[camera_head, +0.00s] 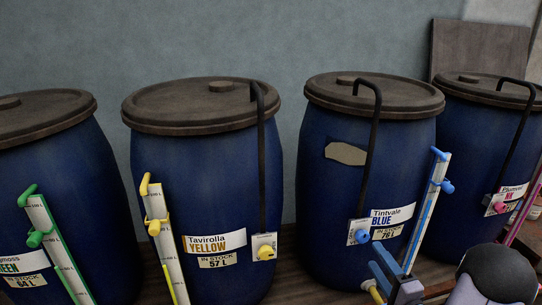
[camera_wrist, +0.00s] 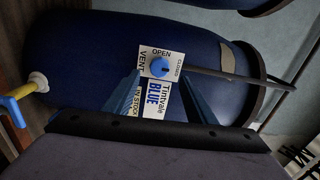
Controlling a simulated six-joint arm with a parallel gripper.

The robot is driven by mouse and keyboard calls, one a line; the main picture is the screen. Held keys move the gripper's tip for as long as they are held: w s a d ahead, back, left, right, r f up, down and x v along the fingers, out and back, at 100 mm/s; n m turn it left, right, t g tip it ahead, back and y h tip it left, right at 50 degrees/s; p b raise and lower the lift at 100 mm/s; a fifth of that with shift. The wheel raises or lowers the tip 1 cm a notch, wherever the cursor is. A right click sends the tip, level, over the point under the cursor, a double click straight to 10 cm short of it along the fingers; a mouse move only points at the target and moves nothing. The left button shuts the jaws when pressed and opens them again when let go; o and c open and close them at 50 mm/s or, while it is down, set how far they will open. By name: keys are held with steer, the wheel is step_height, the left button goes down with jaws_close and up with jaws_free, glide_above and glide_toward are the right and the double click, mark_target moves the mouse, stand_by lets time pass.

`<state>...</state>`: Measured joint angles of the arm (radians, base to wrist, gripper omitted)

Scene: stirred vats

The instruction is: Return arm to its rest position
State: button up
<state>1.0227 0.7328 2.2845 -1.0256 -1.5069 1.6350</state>
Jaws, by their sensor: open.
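My gripper (camera_wrist: 160,77) is open, with a blue finger on each side of the blue vent knob (camera_wrist: 160,68) in the wrist view. Whether the fingers touch the knob's plate cannot be told. The knob sits on a white plate marked OPEN, CLOSED and VENT, on the Tintvale Blue vat (camera_wrist: 85,70). In the head view my gripper (camera_head: 394,276) is low in front of this vat (camera_head: 325,215), below its vent knob (camera_head: 362,237). My dark rounded arm part covers the lower right. Nothing shows between the fingers as held.
Upright level gauges stand in front, including a yellow one (camera_head: 165,240) and a blue one (camera_head: 428,210) close to my gripper. Bent black pipes (camera_head: 262,160) rise over the lids.

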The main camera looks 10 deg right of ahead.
steer(key=s+d+f+n+g+h, duration=0.1)
steer(key=s+d+f+n+g, duration=0.25)
steer(key=f, duration=0.55)
steer(key=s+d+f+n+g+h, duration=0.1)
steer(key=s+f+n+g, duration=0.25)
steer(key=f+g, duration=0.35)
steer(key=s+a+f+n+g+y, duration=0.1)
steer(key=s+a+f+g, duration=0.25)
steer(key=s, duration=0.65)
steer(key=s+a+f+n+g, duration=0.15)
steer(key=s+f+g, duration=0.25)
steer(key=s, duration=0.5)
steer(key=s+a+r+g+y, duration=0.35)
steer(key=a+r, duration=0.55)
steer(key=a, duration=0.4)
steer(key=w+a+r+n+t+h, duration=0.2)
steer(key=w+a+r+n+t, duration=0.1)
steer(key=w+a+r+n, duration=0.5)
steer(key=shift+w+a+r, duration=0.35)
steer(key=shift+w+a, duration=1.1)
steer(key=shift+a, duration=0.45)
